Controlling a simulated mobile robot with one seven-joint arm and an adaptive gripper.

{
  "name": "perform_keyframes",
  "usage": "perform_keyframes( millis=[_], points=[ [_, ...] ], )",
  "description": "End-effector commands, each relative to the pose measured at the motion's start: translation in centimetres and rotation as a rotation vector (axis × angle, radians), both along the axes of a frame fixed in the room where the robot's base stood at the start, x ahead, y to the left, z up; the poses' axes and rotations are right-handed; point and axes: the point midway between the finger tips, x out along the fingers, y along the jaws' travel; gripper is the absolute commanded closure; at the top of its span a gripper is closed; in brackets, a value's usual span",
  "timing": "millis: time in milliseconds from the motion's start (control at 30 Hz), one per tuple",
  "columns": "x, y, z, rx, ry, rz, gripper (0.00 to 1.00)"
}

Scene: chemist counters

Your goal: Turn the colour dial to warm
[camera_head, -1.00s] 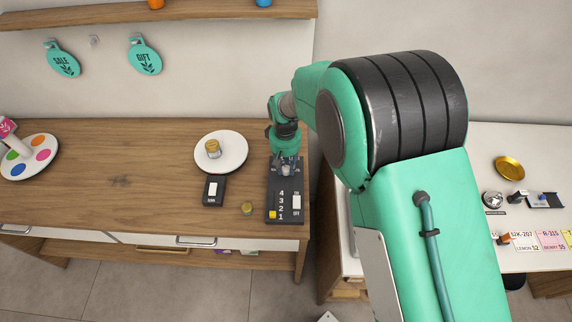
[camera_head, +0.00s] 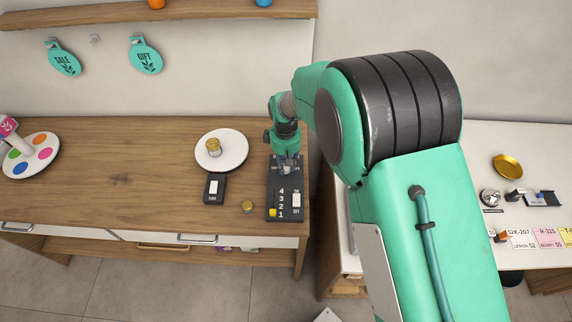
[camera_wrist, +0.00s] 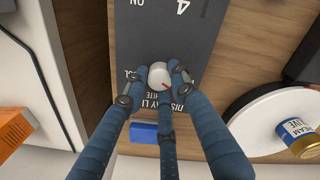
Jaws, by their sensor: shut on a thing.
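In the head view my gripper (camera_head: 286,163) hides most of the knob. Lettering around the knob is partly covered by my fingers, so I cannot tell which setting the mark points at.
On the panel are a white ON/OFF switch (camera_head: 296,200) and a yellow slider (camera_head: 273,212). The counter further left is mostly clear.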

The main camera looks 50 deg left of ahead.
Motion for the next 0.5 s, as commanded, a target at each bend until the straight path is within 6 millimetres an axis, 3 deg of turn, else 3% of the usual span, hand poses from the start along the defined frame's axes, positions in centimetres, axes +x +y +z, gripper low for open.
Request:
perform_keyframes(
  millis=[100,133,200,500],
  points=[
    [0.02,0.08,0.08,0.002,-0.001,0.000,1.00],
    [0.02,0.08,0.08,0.002,-0.001,-0.001,0.68],
    [0.02,0.08,0.07,0.002,-0.001,-0.001,0.55],
    [0.01,0.03,0.06,0.001,0.000,-0.001,0.55]
  ],
)
